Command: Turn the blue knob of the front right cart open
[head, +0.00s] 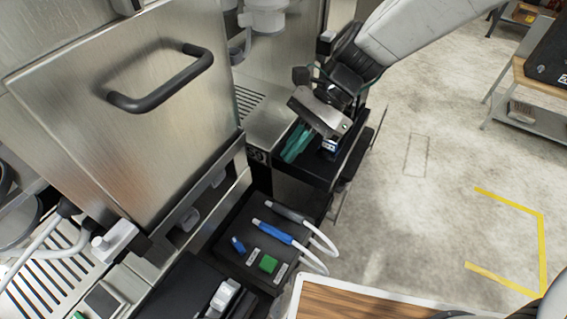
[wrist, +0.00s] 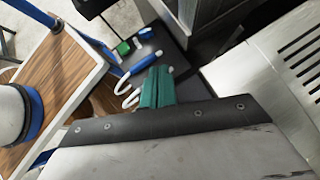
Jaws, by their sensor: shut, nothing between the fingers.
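A small blue knob (head: 238,245) sits on the black top of a low cart (head: 232,262) in the lower middle of the head view. It stands left of a green knob (head: 267,263) and a blue-handled wand (head: 272,231). My gripper (head: 292,146) has teal fingers, shut and empty, over a farther black tray (head: 318,172), beyond and to the right of the blue knob and clear of it. In the wrist view the fingers (wrist: 157,86) point toward the cart, where the blue knob (wrist: 145,32) shows small. A small blue-and-white part (head: 330,146) beside my gripper is partly hidden.
A grey wand (head: 288,213) lies beside the blue one, with white hoses at the cart's right. A steel machine with a black door handle (head: 165,82) stands at left. A wood-topped table (head: 350,305) is in front. Concrete floor (head: 400,190) at right is mostly free.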

